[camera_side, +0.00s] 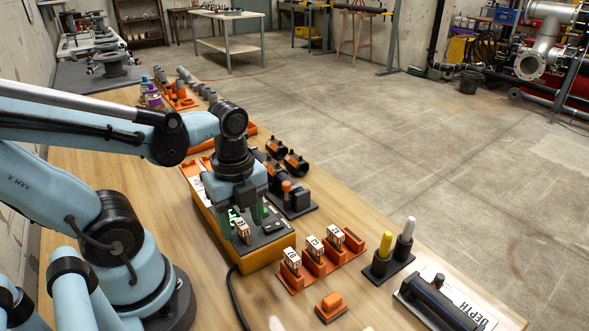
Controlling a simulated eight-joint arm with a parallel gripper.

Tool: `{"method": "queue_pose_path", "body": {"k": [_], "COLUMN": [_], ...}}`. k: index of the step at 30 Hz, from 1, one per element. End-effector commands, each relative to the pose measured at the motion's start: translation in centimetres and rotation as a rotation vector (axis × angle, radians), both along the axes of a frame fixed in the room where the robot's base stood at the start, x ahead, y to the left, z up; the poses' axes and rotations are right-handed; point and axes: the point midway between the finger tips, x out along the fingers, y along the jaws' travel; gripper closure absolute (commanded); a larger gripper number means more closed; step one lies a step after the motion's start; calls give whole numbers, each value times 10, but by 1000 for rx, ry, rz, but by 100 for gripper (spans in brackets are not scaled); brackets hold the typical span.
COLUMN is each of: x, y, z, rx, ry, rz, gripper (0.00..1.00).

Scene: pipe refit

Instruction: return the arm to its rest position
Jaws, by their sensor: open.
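My arm, light blue with black joints, reaches in from the left. My gripper (246,217) points down with its green fingers apart, low over an orange box with a dark top (262,251). A small white-labelled orange block (242,231) stands at the dark top, between or just in front of the fingers. I cannot tell whether the fingers touch it.
An orange rack (322,267) with several similar blocks lies right of the box. Yellow and grey markers (385,244) stand in a dark holder, near a black pipe (440,303). Black cylindrical parts (294,162) lie behind. A cable runs beside the box. Bare wood (150,204) shows left.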

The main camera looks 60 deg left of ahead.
Motion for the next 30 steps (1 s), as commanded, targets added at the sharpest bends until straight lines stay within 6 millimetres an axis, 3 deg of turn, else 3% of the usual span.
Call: {"method": "queue_pose_path", "body": {"k": [30], "x": [0], "y": [0], "z": [64], "rx": [0], "ry": [0], "rz": [0], "gripper": [44]}}
